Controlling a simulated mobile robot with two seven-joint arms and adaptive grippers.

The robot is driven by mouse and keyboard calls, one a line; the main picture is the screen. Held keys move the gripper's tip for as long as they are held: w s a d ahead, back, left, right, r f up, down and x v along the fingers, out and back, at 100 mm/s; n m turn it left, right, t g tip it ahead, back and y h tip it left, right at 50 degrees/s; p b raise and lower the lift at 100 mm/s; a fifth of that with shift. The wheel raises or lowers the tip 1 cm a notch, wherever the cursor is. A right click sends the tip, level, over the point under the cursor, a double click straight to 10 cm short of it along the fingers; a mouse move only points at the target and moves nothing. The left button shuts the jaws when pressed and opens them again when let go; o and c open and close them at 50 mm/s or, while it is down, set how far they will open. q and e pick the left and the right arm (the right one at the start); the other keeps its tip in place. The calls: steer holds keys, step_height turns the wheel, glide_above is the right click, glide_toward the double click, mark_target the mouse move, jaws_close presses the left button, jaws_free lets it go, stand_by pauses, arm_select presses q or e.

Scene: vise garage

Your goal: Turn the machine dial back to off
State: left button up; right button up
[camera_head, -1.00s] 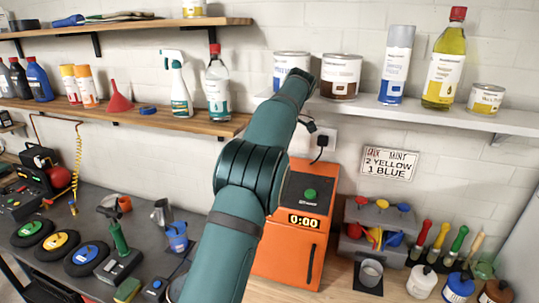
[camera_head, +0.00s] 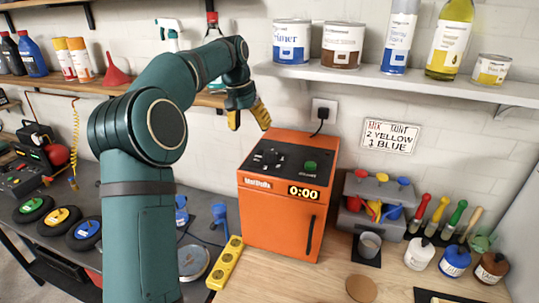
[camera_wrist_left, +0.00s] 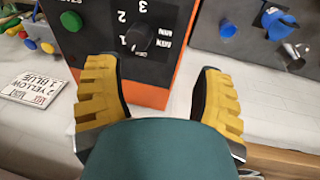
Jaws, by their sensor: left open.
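The orange machine (camera_head: 285,210) stands on the bench against the wall, with a black top panel and a display reading 0:00. Its black dial (camera_head: 270,158) is on the left of the panel, left of a green button (camera_head: 310,165). In the left wrist view the dial (camera_wrist_left: 143,28) sits beside the marks 1, 2, 3 and MIN. I cannot tell where it points. My left gripper (camera_head: 249,119) is open and empty, above and behind the panel's left side, apart from the dial. Its yellow fingers (camera_wrist_left: 156,67) are spread in the wrist view. My right gripper is out of view.
A shelf with cans and bottles (camera_head: 343,42) hangs above right of the machine. A power plug (camera_head: 321,114) is on the wall behind. A sign (camera_head: 391,136), a grey organiser (camera_head: 376,200) and several paint bottles are to the right. A yellow strip (camera_head: 226,262) lies at the machine's left.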

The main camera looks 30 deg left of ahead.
mark_target(269, 152)
arm_select(q)
step_height(269, 152, up, 3)
steer(key=s+d+m+t, duration=0.1)
steer(key=d+m+t, duration=0.1)
steer(key=m, duration=0.7)
steer(key=shift+h, duration=0.4)
steer(key=b+x, duration=0.1)
steer(key=x, duration=1.2)
steer(key=shift+a+f, duration=0.15)
steer(key=shift+a, duration=0.05)
steer(key=shift+s, duration=0.1)
jaws_close()
